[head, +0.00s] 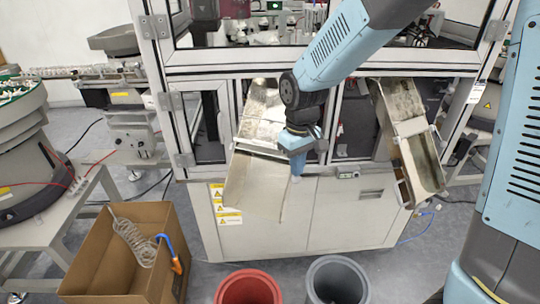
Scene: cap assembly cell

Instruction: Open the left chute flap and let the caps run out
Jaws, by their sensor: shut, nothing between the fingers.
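The left chute (263,103) slopes out of the machine's front, left of centre. A flat, pale metal plate (254,188), which looks like its flap, reaches down and forward from its lower end. I see no caps on the plate. My gripper (296,178) is shut and empty, pointing down at the plate's right edge. I cannot tell whether it touches the plate. My wrist and forearm cover the chute's right side.
A second chute (403,108) with a walled lower trough slopes out at the right. On the floor stand a cardboard box (105,268) with a coiled hose and blue-orange tool, a red bin (248,287) and a grey bin (337,282). A bowl feeder (30,150) stands left.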

